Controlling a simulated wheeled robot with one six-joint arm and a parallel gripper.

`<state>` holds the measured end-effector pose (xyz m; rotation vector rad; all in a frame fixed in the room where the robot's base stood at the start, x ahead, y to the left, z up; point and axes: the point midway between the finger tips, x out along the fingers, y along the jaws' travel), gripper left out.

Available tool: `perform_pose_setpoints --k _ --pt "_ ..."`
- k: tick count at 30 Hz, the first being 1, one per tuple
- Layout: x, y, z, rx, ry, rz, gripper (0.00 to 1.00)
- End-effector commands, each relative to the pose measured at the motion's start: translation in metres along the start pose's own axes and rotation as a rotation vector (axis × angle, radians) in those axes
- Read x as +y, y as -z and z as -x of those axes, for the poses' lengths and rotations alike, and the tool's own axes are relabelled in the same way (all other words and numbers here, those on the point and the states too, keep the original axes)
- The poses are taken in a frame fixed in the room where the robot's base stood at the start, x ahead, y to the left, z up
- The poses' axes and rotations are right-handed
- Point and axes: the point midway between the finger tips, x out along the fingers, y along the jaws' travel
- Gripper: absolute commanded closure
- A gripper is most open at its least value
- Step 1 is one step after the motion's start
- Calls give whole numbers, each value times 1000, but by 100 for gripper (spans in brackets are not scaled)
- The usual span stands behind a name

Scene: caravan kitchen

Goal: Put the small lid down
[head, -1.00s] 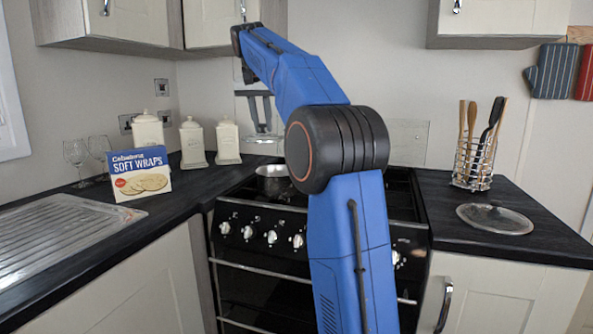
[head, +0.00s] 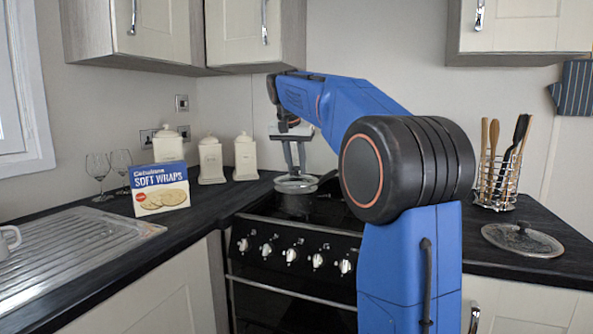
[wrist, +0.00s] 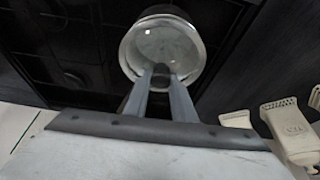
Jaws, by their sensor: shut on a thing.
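My gripper (head: 291,170) is shut on the small lid (head: 284,185), a round clear glass lid with a pale metal rim. It holds the lid roughly level at the cooker's back left. I cannot tell whether lid and pan touch.
A larger glass lid (head: 522,240) lies on the right worktop near a utensil rack (head: 497,185). On the left worktop stand a wraps box (head: 160,190), white canisters (head: 245,158) and wine glasses (head: 98,168). Wall cupboards (head: 255,25) hang above.

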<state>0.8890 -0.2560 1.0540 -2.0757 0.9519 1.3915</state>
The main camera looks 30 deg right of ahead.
Motion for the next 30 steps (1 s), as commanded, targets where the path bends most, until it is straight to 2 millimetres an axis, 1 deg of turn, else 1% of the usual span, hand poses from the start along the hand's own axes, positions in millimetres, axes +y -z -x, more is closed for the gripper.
perform_pose_setpoints --k 1,4,13,21,22,24,30 --pt "0 -3 -5 0 0 0 100" --pt "0 -5 -11 1 0 -1 100" --pt "0 -5 -12 1 1 0 100" --pt "0 -8 -18 1 1 0 100" --pt "0 -8 -19 1 1 0 74" --pt "0 -8 -19 1 1 0 58" --pt "0 -8 -19 1 1 0 58"
